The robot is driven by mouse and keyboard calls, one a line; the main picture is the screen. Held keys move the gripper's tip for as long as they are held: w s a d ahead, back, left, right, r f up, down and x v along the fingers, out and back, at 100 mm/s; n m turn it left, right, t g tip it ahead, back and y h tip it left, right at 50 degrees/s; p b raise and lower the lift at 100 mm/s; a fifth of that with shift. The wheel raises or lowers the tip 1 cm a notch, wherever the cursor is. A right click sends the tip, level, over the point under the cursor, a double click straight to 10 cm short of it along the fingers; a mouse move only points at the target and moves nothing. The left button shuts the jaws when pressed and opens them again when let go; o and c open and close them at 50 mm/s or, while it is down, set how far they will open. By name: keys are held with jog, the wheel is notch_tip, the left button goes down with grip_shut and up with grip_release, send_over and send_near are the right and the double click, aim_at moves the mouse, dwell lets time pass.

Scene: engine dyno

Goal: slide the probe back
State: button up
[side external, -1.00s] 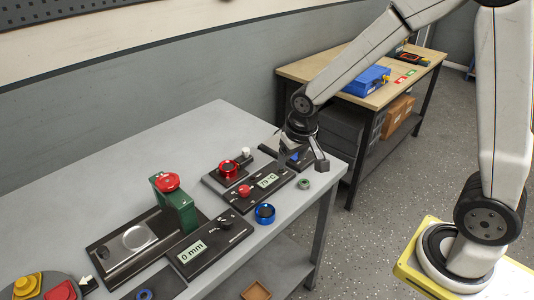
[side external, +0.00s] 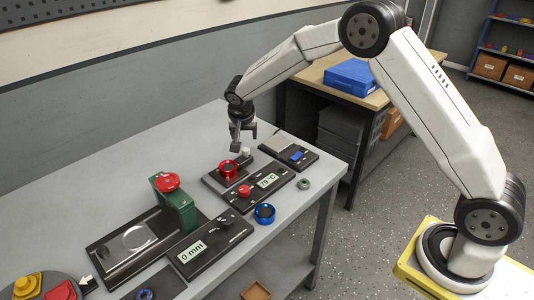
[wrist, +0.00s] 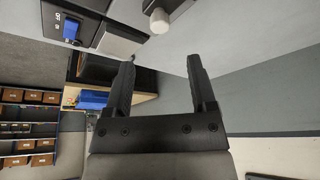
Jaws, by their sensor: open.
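My gripper (side external: 241,146) is open and empty above the back of the grey bench, just behind a red ring (side external: 228,168). In the wrist view its two spread fingers (wrist: 161,62) have nothing between them. A small white-capped knob (side external: 246,152) stands beside the red ring, close to the gripper; it also shows in the wrist view (wrist: 158,20), ahead of the fingertips. I cannot tell for certain which part is the probe. The red ring sits on a dark base behind a panel with a °C readout (side external: 268,181) and a red knob (side external: 244,191).
A green block with a red top (side external: 178,205) stands on a dark plate at left, behind a "0 mm" panel (side external: 207,246). A blue ring (side external: 264,213) and green ring (side external: 304,184) lie near the front edge.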

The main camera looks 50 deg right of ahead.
aim_at(246, 150)
jog(key=shift+f, duration=0.1)
jog(key=shift+x, duration=3.85)
grip_shut()
